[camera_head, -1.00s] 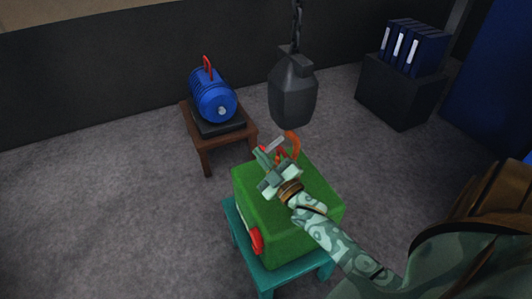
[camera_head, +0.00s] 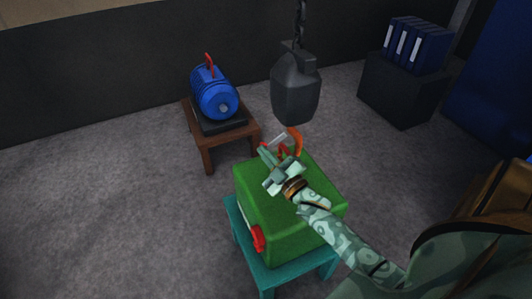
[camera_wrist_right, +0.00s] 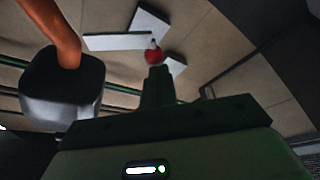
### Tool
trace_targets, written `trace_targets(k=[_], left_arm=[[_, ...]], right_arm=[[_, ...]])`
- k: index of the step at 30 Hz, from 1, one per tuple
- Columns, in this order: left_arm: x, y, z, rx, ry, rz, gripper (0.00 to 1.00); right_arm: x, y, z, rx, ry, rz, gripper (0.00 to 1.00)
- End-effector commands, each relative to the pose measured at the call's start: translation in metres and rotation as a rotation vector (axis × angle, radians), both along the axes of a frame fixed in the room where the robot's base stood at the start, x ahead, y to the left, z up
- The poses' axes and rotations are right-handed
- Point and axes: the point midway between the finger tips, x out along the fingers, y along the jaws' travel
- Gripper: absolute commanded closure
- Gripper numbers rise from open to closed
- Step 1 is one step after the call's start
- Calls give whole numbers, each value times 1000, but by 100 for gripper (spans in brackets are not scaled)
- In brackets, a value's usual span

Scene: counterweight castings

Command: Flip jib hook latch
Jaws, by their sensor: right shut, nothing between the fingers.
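An orange hook (camera_head: 296,142) rises above the top of a green box (camera_head: 295,215). Beside it is a pale grey bar (camera_head: 279,139), which looks like the latch. My right gripper (camera_head: 270,155) is shut and empty, just left of the hook over the box. In the right wrist view, the shut fingers (camera_wrist_right: 157,82) point at a small red knob (camera_wrist_right: 153,55) beside a pale plate (camera_wrist_right: 120,41); contact cannot be told. The orange hook (camera_wrist_right: 55,32) shows there at upper left, in line with a grey block (camera_wrist_right: 62,90). My left gripper is not in view.
A dark grey weight (camera_head: 295,90) hangs on a chain behind the hook. The box stands on a teal stool (camera_head: 285,278). A blue cylinder (camera_head: 213,95) sits on a brown table (camera_head: 207,150) at left. A dark cabinet (camera_head: 400,95) holds blue binders. The floor at left is clear.

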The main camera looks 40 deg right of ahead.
Motion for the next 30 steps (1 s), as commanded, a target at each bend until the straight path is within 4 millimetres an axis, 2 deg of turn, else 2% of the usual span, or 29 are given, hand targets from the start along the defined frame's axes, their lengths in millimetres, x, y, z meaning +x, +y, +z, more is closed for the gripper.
trace_targets(k=[11,30], left_arm=[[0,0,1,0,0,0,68],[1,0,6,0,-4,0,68]], right_arm=[[0,-2,-7,-85,21,0,100],[-4,-16,-36,-487,117,0,100]])
